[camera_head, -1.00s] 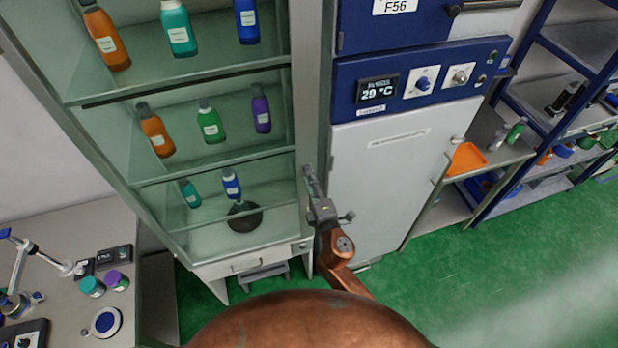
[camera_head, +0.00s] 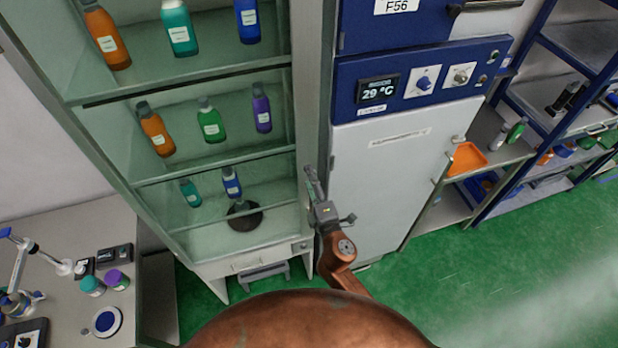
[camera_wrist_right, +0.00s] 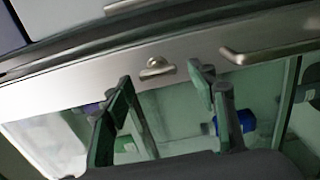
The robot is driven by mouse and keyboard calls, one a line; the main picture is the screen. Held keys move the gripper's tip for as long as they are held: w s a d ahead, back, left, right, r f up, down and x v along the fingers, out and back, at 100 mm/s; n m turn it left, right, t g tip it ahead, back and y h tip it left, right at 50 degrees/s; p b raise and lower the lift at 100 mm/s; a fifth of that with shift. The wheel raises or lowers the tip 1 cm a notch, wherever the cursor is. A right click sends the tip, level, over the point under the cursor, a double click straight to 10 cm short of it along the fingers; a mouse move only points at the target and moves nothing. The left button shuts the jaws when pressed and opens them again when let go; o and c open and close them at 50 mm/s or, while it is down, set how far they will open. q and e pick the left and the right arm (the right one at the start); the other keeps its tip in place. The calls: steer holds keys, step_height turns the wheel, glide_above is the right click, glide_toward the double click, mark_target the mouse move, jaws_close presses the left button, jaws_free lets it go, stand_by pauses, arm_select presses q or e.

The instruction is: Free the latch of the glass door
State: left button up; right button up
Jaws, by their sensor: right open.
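The glass door (camera_head: 215,150) belongs to a tall cabinet of bottles and looks closed in the head view. In the right wrist view its pale metal frame (camera_wrist_right: 75,95) runs across the picture. A small metal turn-knob, which looks like the latch (camera_wrist_right: 157,69), sits on that frame. My right gripper (camera_head: 311,180) is at the door's right edge, and the latch cannot be made out there. In the wrist view my right gripper (camera_wrist_right: 162,80) is open, its fingers apart on either side below the latch, with nothing between them. My left gripper is out of view.
A bar handle (camera_wrist_right: 268,50) is on the frame to the right of the latch. A white-and-blue oven cabinet (camera_head: 385,180) stands close on the right. A bench (camera_head: 60,300) with small equipment is at lower left. Green floor (camera_head: 500,270) is open at lower right.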

steer(key=v, duration=1.1)
steer(key=shift+s, duration=0.15)
steer(key=w+d+f+m+g+h+b, duration=0.1)
steer(key=d+f+m+g+b, duration=0.15)
steer(key=f, duration=1.05)
steer(key=w+d+f+m+g+h+b, duration=0.1)
steer(key=d+f+b, duration=0.2)
steer(key=f, duration=1)
steer(key=s+d+f+m+g+h+b, duration=0.1)
steer(key=s+d+f+m+g+b, duration=0.25)
steer(key=f, duration=1.05)
steer(key=s+d+f+m+g+h+b, duration=0.15)
steer(key=s+d+f, duration=0.4)
steer(key=f, duration=0.75)
steer(key=s+d+f+m+g+b, duration=0.25)
steer(key=s+d+f, duration=0.45)
steer(key=f, duration=0.4)
steer(key=s+d+f+m+g+b, duration=0.1)
steer(key=s+d+f+m+b, duration=0.25)
steer(key=s+f, duration=0.7)
steer(key=s+d+f+m+g+b, duration=0.2)
steer(key=s+f+m, duration=0.1)
steer(key=s+f, duration=0.4)
steer(key=s+d+f+m+g+h+b, duration=0.1)
steer(key=s+f, duration=0.6)
steer(key=s, duration=0.7)
steer(key=d+m+g+b, duration=0.1)
steer(key=d+m, duration=0.1)
steer(key=shift+s+d, duration=0.3)
steer(key=shift+d, duration=0.05)
